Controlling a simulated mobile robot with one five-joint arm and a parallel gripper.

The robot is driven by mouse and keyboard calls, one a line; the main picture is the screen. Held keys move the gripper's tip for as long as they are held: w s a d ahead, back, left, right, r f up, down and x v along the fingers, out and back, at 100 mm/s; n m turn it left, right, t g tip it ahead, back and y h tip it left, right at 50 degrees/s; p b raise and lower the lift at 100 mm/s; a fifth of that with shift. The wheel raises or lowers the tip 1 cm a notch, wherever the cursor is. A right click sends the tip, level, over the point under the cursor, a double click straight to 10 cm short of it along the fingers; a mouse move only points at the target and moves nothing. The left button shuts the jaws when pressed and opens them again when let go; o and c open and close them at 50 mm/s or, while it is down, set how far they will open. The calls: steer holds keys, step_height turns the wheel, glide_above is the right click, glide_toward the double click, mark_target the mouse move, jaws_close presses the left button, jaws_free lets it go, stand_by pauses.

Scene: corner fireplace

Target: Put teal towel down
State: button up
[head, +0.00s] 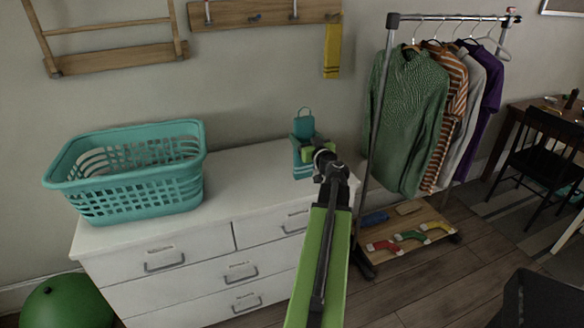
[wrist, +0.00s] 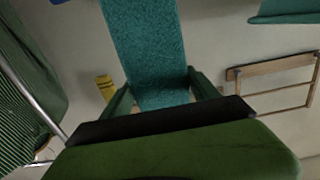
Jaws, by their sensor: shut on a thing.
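The teal towel (head: 303,128) is held by my gripper (head: 318,152) at the right end of the white dresser (head: 235,187). The towel has a small loop at its top and hangs upright, with its lower part showing below the green fingers. I cannot tell whether its lower edge touches the dresser top. In the wrist view, the towel (wrist: 146,45) runs between the two green fingers of my gripper (wrist: 161,92), which is shut on it. My gripper hides part of the towel in the head view.
A teal laundry basket (head: 130,190) stands on the dresser's left. The dresser top between is clear. A yellow towel (head: 332,50) hangs from a wooden peg rail (head: 270,13). A garment rack with shirts (head: 412,110) stands at right, with socks on its low shelf (head: 405,228).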

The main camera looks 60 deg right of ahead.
mark_target(293, 153)
steer(key=w+f+b, duration=0.1)
steer(key=f+b, duration=0.1)
steer(key=w+f+b, duration=0.2)
steer(key=f, duration=0.1)
steer(key=w+f+b, duration=0.2)
steer(key=shift+a+f, duration=0.2)
steer(key=shift+f, duration=0.1)
steer(key=shift+r, duration=0.25)
steer(key=shift+f, duration=0.25)
steer(key=o, duration=1.9)
steer(key=shift+r, duration=0.1)
steer(key=shift+c, duration=0.2)
